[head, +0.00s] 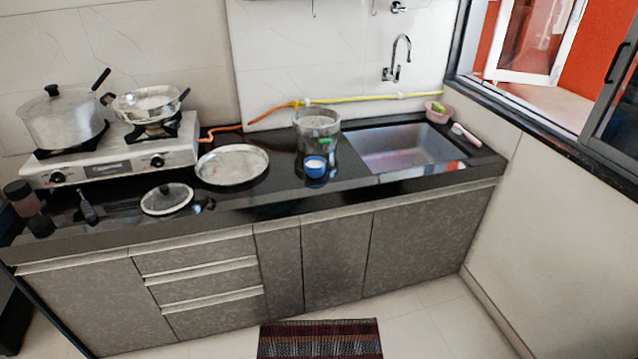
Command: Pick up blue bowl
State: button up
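A small blue bowl (315,172) with a whitish inside stands on the black countertop (352,176), near its front edge. It is in front of a larger grey metal pot (317,130), left of the sink. A small green thing shows between the bowl and the pot. Whether the bowl touches the pot cannot be told. My gripper is not in view.
A round metal plate (231,165) and a lid (167,199) lie left of the bowl. A gas stove (120,165) with pots stands further left. The sink (405,148) is to the right. A striped mat (320,340) lies on the floor before the cabinets.

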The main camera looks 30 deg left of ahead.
aim_at(315, 168)
jog(key=k, duration=0.7)
jog(key=u, duration=4.5)
jog(key=i, duration=0.15)
jog(key=z, duration=2.5)
jog(key=i, duration=1.65)
jog(key=u, duration=0.05)
